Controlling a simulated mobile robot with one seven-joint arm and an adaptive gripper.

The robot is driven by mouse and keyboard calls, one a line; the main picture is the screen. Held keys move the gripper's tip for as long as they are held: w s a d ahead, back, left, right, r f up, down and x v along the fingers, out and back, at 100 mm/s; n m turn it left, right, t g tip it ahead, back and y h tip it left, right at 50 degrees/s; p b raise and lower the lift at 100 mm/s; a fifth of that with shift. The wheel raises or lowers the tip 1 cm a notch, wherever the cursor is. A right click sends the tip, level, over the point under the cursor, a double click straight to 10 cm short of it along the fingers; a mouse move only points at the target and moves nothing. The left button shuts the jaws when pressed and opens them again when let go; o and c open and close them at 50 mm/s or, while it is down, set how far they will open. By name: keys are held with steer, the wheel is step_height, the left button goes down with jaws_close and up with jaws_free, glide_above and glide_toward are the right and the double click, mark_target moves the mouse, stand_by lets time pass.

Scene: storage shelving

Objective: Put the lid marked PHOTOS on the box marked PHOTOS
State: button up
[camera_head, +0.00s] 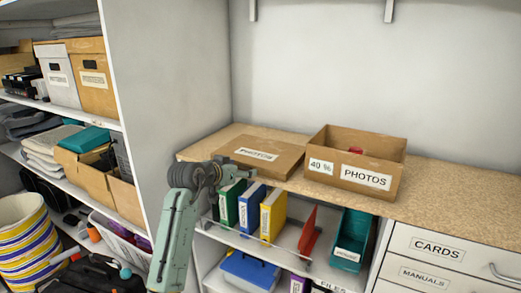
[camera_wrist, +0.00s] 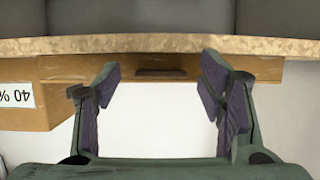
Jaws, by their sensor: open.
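The brown cardboard lid marked PHOTOS (camera_head: 262,150) lies flat on the counter, left of the box. The open brown box marked PHOTOS (camera_head: 365,180) stands upright beside it, with a "40 %" label and something red inside. My gripper (camera_head: 232,170) is at the lid's left front side. In the wrist view my gripper (camera_wrist: 160,78) is open, with the lid's edge (camera_wrist: 195,68) and a dark slot in it just beyond the fingertips. Nothing is held between the fingers. I cannot tell whether they touch the lid. The box (camera_wrist: 25,112) shows upside down at the left there.
The speckled counter (camera_head: 450,190) is clear to the right of the box. Below it, a shelf holds several binders (camera_head: 250,208) and a teal bin (camera_head: 350,238). A grey shelf wall (camera_head: 165,80) rises at the left, and drawers (camera_head: 435,245) are at the right.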

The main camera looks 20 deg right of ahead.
steer(key=shift+f, duration=0.1)
steer(key=shift+c, duration=0.3)
steer(key=c, duration=1.2)
